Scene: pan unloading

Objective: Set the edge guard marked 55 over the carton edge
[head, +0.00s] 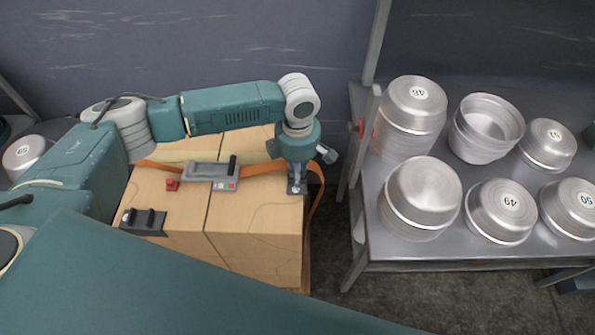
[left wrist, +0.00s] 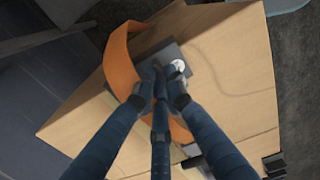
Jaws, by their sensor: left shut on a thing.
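My left gripper (head: 297,184) points down at the right edge of the cartons (head: 262,222). It is shut on a dark grey edge guard, whose plate shows in the left wrist view (left wrist: 194,56) around the fingertips (left wrist: 163,88). The guard has a round white label (left wrist: 180,65), but its number is too small to read. The guard is at the carton edge, beside the orange strap (left wrist: 120,62). The gripper hides part of it, and I cannot tell whether it is seated. My right gripper is not in view.
A grey strap tensioner (head: 208,171) and a red block (head: 172,185) sit on the carton top. A black bracket-like piece (head: 143,222) lies near its left front. A metal table (head: 372,249) with several numbered pans stands right, across a narrow gap.

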